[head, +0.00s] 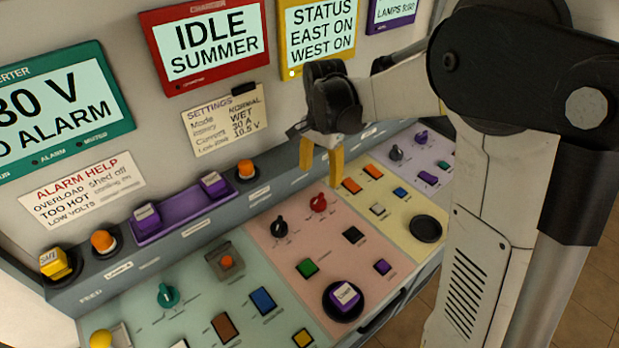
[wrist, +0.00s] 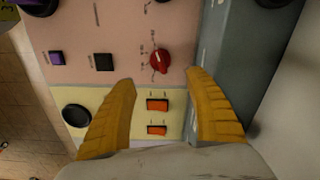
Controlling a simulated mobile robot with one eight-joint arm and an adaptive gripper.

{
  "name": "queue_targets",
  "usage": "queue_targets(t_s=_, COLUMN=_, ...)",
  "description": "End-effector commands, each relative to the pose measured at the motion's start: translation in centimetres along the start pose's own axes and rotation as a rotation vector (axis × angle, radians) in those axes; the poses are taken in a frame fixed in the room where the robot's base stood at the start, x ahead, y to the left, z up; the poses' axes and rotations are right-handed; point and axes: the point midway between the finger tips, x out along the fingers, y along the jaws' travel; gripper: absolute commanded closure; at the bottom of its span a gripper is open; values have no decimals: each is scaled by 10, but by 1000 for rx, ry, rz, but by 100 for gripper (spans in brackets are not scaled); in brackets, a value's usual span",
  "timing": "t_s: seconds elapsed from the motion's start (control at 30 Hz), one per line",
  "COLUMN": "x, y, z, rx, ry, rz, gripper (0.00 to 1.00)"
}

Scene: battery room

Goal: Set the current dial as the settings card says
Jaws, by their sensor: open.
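The settings card (head: 226,119) is on the back wall under the red IDLE SUMMER charger screen (head: 207,44). Its lines seem to read mode NORMAL, then WET, current 30 A and 10.5 V, though the small print is blurred. On the pink panel (head: 328,244) are a red dial (head: 319,203) and a black dial (head: 280,227); their labels are too small to read. My gripper (head: 321,172) is open and empty above the red dial. In the wrist view the red dial (wrist: 160,61) lies just beyond the gap between the yellow fingertips (wrist: 161,77), not touched.
The yellow panel with orange switches (head: 362,180) lies to the right of the pink one. A green panel with a teal dial (head: 167,295) is at left. A purple block (head: 344,296) sits in a round black holder on the pink panel. The upright wall stands close behind.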

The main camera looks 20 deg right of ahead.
Motion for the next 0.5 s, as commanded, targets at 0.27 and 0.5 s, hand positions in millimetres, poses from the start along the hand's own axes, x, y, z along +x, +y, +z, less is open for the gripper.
queue_targets(t_s=0.27, x=29, y=-3, z=-2, rx=25, ry=-9, rz=13, gripper=38)
queue_targets(t_s=0.5, x=78, y=-3, z=-2, rx=23, ry=-8, rz=12, gripper=38)
